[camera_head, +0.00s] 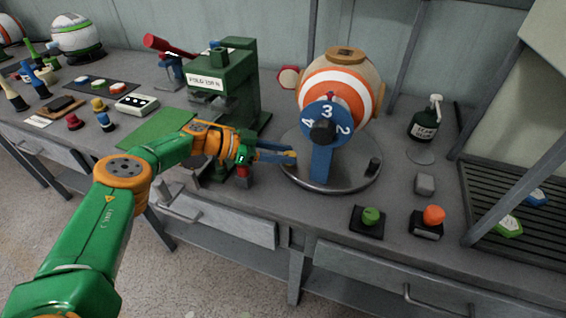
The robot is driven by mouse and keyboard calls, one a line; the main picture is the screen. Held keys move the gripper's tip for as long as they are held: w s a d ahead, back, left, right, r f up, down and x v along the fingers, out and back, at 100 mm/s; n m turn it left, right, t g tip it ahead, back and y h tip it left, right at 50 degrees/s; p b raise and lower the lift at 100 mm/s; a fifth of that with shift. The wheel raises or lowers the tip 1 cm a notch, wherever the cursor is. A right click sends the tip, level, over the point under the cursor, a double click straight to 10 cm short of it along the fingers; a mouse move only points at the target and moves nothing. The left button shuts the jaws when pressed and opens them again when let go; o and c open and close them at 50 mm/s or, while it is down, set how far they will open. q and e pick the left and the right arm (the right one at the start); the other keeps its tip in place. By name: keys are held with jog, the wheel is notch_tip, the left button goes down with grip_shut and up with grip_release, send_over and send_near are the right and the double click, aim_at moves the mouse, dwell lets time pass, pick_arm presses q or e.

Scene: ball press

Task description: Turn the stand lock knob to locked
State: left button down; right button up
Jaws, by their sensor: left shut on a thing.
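The round grey metal stand (335,183) sits on the bench and carries an orange-and-white striped ball (365,82) with a blue numbered dial (327,113) on its front. My left gripper (291,155) reaches in from the left, its blue fingers at the left edge of the stand. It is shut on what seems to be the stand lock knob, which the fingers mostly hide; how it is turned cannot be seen. A small black post (373,166) stands on the right side of the stand. My right gripper is not in view.
A green press (232,75) stands left of the ball, behind my left wrist. A red-topped part (242,171) is below the wrist. Green (371,215) and orange (433,214) buttons are at the front right. A dark bottle (425,122) and slatted rack (520,180) are farther right.

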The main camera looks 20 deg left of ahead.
pick_arm(q)
jog(key=shift+r, duration=0.15)
dwell(0.3)
jog(key=shift+c, duration=2.3)
grip_release()
jog(key=shift+w+d, duration=0.1)
notch_tip(320, 180, up, 4)
jog(key=shift+f+p, duration=0.2)
jog(key=shift+p, duration=0.2)
jog(key=s+d+r+p, duration=0.4)
jog(key=s+r+p, duration=0.4)
jog(key=s, duration=0.5)
jog(key=shift+s+r, duration=0.25)
jog(key=shift+r, duration=0.4)
